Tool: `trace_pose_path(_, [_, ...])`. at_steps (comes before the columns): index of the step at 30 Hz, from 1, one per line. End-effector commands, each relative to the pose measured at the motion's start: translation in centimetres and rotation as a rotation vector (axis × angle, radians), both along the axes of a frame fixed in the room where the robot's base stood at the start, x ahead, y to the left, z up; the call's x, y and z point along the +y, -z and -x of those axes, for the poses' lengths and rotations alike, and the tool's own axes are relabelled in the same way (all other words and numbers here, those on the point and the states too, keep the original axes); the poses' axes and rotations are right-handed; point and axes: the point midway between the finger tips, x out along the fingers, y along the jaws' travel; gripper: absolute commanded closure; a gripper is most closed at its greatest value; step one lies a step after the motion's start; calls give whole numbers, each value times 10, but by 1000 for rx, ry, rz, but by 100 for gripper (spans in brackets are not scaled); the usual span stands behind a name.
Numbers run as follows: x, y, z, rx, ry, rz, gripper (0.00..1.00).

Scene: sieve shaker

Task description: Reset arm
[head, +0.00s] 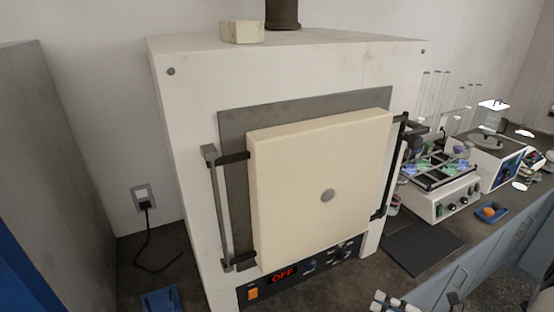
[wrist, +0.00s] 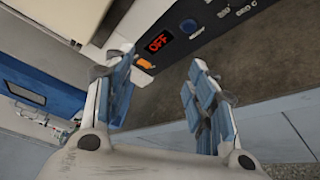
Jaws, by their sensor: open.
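My gripper (wrist: 163,85) is open in the wrist view, its two blue-padded fingers spread wide with nothing between them. Beyond the fingertips are the dark control panel with a red OFF display (wrist: 159,41) and an orange switch (wrist: 145,63). In the head view, a white and grey part of my arm (head: 392,303) shows at the bottom edge; the fingers are not clearly visible there. The white furnace (head: 195,130) stands on the bench with its cream door (head: 300,180) against the front. Its display (head: 283,274) reads OFF.
A cream block (head: 242,32) sits on top of the furnace beside a dark flue (head: 283,14). A shaker with colored flasks (head: 440,195) and other instruments stand at right. A dark mat (head: 422,246) lies on the bench. A grey cabinet (head: 50,170) stands at left.

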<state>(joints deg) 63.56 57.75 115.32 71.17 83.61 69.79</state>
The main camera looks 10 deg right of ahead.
Motion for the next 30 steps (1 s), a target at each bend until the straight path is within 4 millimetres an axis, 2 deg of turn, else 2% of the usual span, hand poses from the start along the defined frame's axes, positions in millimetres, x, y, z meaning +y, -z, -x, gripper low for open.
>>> trace_pose_path(1, [15, -16, -3, -32, -83, 80, 49])
trace_pose_path(3, [38, -36, -3, -87, -211, 201, 49])
trace_pose_path(7, [84, -71, 7, -223, -488, 451, 49])
trace_pose_path(12, [133, -107, 33, -444, -856, 762, 49])
trace_pose_path(15, [155, -125, 52, -594, -1070, 937, 49])
trace_pose_path(21, [180, -153, 90, -929, -1491, 1263, 49])
trace_pose_path(30, [186, -192, 130, -1484, -2079, 1704, 49])
